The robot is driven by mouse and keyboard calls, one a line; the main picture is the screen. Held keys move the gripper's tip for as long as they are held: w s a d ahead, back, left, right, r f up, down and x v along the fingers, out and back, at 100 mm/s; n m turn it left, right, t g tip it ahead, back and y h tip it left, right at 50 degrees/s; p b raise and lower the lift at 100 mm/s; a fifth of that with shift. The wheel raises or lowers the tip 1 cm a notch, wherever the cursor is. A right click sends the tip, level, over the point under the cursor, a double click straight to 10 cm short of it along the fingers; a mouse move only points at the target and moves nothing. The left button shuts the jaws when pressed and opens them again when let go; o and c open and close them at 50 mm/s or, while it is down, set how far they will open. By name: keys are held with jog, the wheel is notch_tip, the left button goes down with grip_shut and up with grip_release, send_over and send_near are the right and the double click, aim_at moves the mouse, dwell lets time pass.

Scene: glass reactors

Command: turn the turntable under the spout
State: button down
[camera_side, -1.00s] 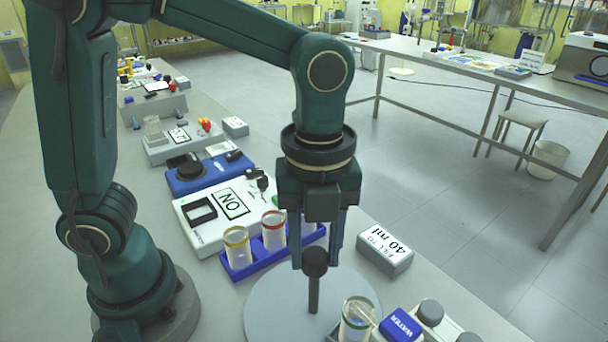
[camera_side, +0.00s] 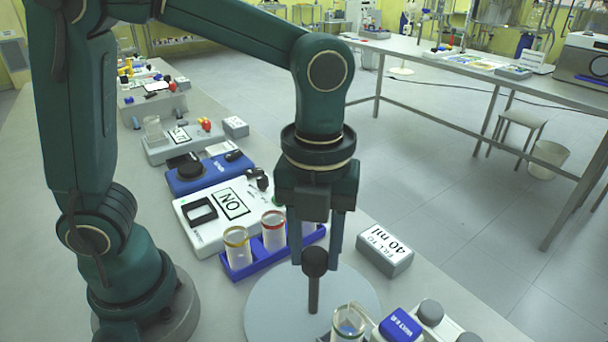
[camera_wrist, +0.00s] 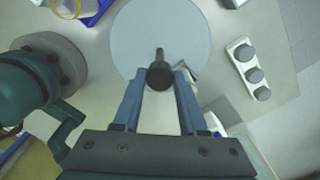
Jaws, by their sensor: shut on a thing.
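The turntable (camera_side: 272,308) is a pale round disc near the bottom of the side view, with a dark upright handle topped by a knob (camera_side: 315,262). My gripper (camera_side: 315,258) points down with its fingers on either side of this knob and is shut on it. The wrist view shows the disc (camera_wrist: 160,30) and the knob (camera_wrist: 160,76) between the fingertips. A clear glass beaker (camera_side: 348,325) stands at the disc's front right edge, partly cut off by the frame. Beside it is a blue block marked WATER (camera_side: 400,325). I cannot make out the spout clearly.
A blue rack (camera_side: 262,260) holds glass tubes with yellow and red rims, close behind the disc. A grey block reading "Fill to 40 ml" (camera_side: 385,250) sits to the right. A white box marked "ON" (camera_side: 215,235) stands behind the rack.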

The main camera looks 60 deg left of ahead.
jog(key=shift+c, duration=2.2)
grip_release()
jog(key=shift+r, duration=2.6)
jog(key=shift+a, duration=0.1)
jog(key=s+a+f+n+t, duration=0.1)
jog(key=a+n, duration=0.3)
jog(key=n, duration=0.9)
jog(key=s+a+n+t, duration=0.3)
jog(key=a+n+t, duration=0.1)
jog(key=n, duration=1)
jog(key=shift+s+a+f+t, duration=0.3)
jog(key=shift+s+a+f, duration=0.05)
jog(key=shift+a, duration=0.3)
